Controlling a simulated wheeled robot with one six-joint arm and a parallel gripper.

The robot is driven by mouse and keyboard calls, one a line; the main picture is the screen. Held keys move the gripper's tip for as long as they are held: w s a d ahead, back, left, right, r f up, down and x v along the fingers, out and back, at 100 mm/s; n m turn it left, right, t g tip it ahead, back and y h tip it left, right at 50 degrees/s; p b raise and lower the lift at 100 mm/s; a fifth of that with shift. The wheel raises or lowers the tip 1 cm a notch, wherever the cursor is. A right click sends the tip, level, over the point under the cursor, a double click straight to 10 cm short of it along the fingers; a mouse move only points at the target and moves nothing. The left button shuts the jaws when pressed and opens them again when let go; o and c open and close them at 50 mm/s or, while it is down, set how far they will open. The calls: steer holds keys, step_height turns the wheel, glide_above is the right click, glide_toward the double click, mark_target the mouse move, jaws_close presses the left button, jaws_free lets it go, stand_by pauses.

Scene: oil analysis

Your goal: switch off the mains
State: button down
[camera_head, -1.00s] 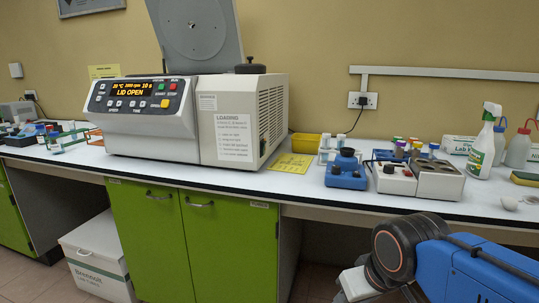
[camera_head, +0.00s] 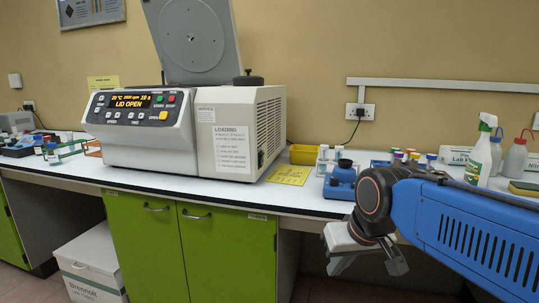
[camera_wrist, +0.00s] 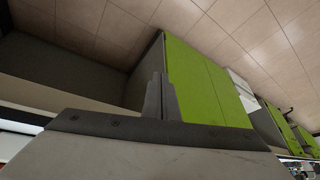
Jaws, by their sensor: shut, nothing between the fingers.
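The centrifuge (camera_head: 140,153) stands on the bench with its lid (camera_head: 194,45) raised, and its display reads LID OPEN. A small dark part (camera_head: 261,158), possibly a switch, shows low on its right side; its setting is too small to tell. A wall socket (camera_head: 361,112) with a black plug and cable is on the wall right of the centrifuge; its switch position cannot be made out. My gripper (camera_head: 339,264) is in front of the bench edge, right of the green cupboards, apart from centrifuge and socket. In the wrist view my gripper (camera_wrist: 162,98) is shut and empty.
A yellow sheet (camera_head: 289,174) lies right of the centrifuge, with a yellow tray (camera_head: 303,154) behind. A blue device (camera_head: 341,182), vials, a spray bottle (camera_head: 478,150) and wash bottles crowd the right of the bench. Green cupboards (camera_head: 227,250) are below.

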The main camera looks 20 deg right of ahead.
mark_target(262, 160)
steer(key=w+r+m, duration=0.1)
steer(key=w+r, duration=0.6)
steer(key=w, duration=0.4)
steer(key=w+d+r+m+t+y, duration=0.1)
steer(key=w+r, duration=0.7)
steer(key=w, duration=0.3)
steer(key=w+r+m+t+y, duration=0.1)
steer(key=w+r, duration=0.6)
steer(key=w, duration=0.4)
steer(key=shift+w+d+r+m, duration=0.15)
steer(key=shift+w+r+m, duration=0.05)
steer(key=shift+r+m, duration=0.1)
steer(key=shift+f, duration=0.1)
steer(key=w+a+f, duration=0.5)
steer(key=w+f, duration=0.2)
steer(key=shift+w+a, duration=0.4)
steer(key=shift+a+f, duration=0.1)
